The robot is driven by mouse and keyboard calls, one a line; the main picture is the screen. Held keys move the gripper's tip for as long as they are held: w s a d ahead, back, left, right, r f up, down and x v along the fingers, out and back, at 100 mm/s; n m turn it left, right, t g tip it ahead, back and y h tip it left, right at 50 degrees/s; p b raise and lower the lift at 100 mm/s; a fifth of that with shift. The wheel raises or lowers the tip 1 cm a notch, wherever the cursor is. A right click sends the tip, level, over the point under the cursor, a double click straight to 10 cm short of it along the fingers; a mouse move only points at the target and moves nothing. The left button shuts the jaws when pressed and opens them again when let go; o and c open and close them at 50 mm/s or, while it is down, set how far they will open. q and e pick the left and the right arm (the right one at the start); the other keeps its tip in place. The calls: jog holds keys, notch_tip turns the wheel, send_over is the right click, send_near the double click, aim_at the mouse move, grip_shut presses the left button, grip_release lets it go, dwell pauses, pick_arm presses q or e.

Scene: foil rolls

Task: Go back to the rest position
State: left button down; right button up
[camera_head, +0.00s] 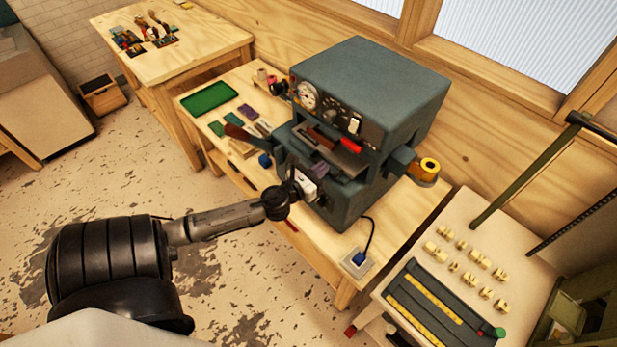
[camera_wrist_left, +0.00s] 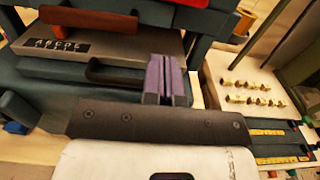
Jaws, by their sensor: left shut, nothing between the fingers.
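My left gripper (camera_head: 319,169) is at the front of the grey-blue press (camera_head: 372,85), near its middle opening. In the left wrist view, its two purple fingers (camera_wrist_left: 166,78) are together with nothing between them. They point toward the press, close to a metal plate with raised characters (camera_wrist_left: 62,45) and a dark handle. I cannot tell whether they touch the press. My left arm reaches in from the lower left. My right gripper is not in view.
A yellow foil roll (camera_head: 429,165) sits on the press's right side. The wooden bench (camera_head: 240,90) holds a green tray (camera_head: 209,97) and small tools. A side table at right carries several brass pieces (camera_head: 473,256) and a dark rack (camera_head: 436,307). Open floor lies left of the bench.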

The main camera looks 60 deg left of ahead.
pick_arm(q)
jog(key=shift+v, duration=2.3)
jog(key=s+a+f+n+g+y, duration=0.1)
jog(key=s+f+n+g+y, duration=0.3)
jog(key=n, duration=0.8)
jog(key=s+a+f+n+g+y, duration=0.1)
jog(key=s+n+g, duration=0.3)
jog(key=n, duration=0.9)
jog(key=s+d+f+n+g+h, duration=0.1)
jog(key=s+d+n+g+h, duration=0.15)
jog(key=d, duration=0.65)
jog(key=s+d+f+n+g+h, duration=0.15)
jog(key=d+h, duration=0.25)
jog(key=d, duration=0.4)
jog(key=s+d+f+n+g+h, duration=0.1)
jog(key=s+d+f+g+h, duration=0.2)
jog(key=d, duration=0.6)
notch_tip(320, 180, up, 17)
jog(key=t+p, duration=0.1)
jog(key=p, duration=1.4)
jog(key=shift+s+n+h, duration=0.3)
jog(key=shift+s+h, duration=0.05)
jog(key=shift+h, duration=0.1)
